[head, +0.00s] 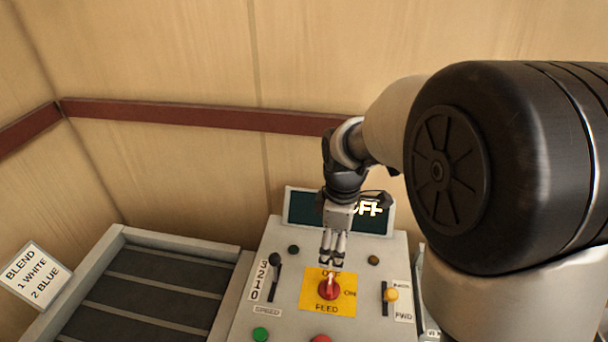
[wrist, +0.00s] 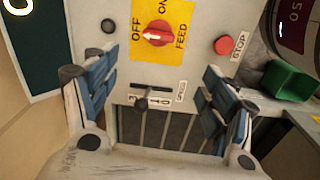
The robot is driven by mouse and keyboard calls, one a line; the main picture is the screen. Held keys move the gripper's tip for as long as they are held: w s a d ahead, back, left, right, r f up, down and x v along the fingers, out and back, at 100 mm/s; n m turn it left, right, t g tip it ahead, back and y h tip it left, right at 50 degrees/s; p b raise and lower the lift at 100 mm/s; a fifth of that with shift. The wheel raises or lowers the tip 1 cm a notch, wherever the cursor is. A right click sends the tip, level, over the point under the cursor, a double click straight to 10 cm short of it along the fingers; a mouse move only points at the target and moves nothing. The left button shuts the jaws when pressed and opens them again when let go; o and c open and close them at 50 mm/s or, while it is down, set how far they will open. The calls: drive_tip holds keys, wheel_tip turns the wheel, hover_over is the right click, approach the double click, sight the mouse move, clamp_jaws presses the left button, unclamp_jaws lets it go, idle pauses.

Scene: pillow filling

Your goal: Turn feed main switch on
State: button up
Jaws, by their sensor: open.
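The feed main switch is a red rotary knob (head: 329,289) on a yellow plate (head: 345,304) marked OFF, ON and FEED, on a grey control panel. Its white pointer points to OFF. In the wrist view the knob (wrist: 157,33) is near the top, its pointer toward OFF at left. My gripper (head: 333,264) points down at the panel and overlaps the top of the plate in the head view. In the wrist view my gripper (wrist: 156,92) has its blue-padded fingers wide apart with nothing between them. The knob is beyond the fingertips; whether they touch the panel is unclear.
A speed slider (head: 275,272) stands left of the plate, a yellow-knobbed lever (head: 391,295) right. Green (head: 261,334) and red (head: 321,339) buttons are in front. A display (head: 300,207), partly hidden by my gripper, stands behind. A dark conveyor (head: 150,290) lies left.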

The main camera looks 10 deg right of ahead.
drive_tip(key=w, duration=0.1)
drive_tip(key=n+b, duration=0.1)
drive_tip(key=b, duration=0.1)
approach(330, 283)
wheel_tip(330, 283, down, 10)
drive_tip(key=shift+w+r, duration=0.1)
drive_tip(key=shift+r, duration=0.1)
drive_tip(key=shift+c, duration=0.4)
drive_tip(key=c, duration=1)
